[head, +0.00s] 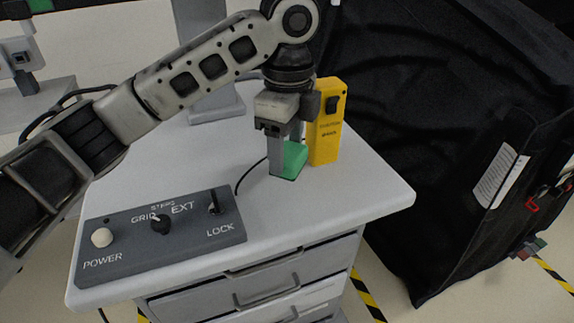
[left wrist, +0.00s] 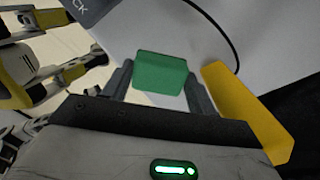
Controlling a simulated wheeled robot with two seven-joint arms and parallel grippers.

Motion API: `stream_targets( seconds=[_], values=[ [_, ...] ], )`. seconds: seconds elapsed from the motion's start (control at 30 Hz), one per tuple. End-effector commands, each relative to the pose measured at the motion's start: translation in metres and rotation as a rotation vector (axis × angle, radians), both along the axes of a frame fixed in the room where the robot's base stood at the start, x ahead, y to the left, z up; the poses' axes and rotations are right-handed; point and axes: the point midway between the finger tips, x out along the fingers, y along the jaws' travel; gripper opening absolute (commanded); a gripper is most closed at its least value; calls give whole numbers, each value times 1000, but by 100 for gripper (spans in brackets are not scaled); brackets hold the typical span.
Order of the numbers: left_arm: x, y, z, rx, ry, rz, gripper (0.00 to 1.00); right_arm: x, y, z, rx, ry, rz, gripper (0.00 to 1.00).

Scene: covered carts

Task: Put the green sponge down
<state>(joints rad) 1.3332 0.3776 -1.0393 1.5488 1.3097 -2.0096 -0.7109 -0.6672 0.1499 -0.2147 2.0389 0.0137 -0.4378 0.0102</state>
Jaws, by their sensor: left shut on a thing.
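The green sponge (head: 294,160) is a small block at the right part of the white cart top (head: 345,195). My left gripper (head: 285,150) points down from above and is shut on the sponge. In the left wrist view the sponge (left wrist: 161,72) sits between the two dark fingers of my left gripper (left wrist: 160,85). The sponge is at or just above the cart top; I cannot tell whether it touches.
A yellow box (head: 327,122) stands upright close to the right of the sponge. A grey control panel (head: 160,235) with knobs lies at the cart's front left. A black cable runs between them. A large black covered cart (head: 430,120) stands to the right. The cart top's front right is clear.

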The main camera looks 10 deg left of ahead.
Motion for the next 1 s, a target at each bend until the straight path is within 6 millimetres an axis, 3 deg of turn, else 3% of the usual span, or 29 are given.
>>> stream_targets(
  seconds=[0.1, 0.43, 0.6, 0.8, 0.83, 0.9, 1.0],
  values=[
    [14, 3, -18, -2, 0, 1, 35, 0, 1, -2, 2, -1, 1, 0],
    [31, 9, -39, 0, -1, 3, 35, 3, 2, 7, 7, -16, 2, 0],
    [30, 9, -64, 0, -1, 1, 35, 4, 3, 7, 8, -18, 2, 0],
    [30, 8, -67, -1, -2, 0, 35, 5, 3, 6, 7, -19, 2, 0],
    [29, 8, -68, -1, -1, 0, 61, 5, 2, 6, 7, -19, 3, 0],
    [29, 8, -68, -1, -1, 1, 80, 5, 2, 5, 6, -18, 2, 0],
    [29, 8, -67, -1, -2, 1, 80, 6, 2, 4, 5, -17, 2, 0]
  ],
)
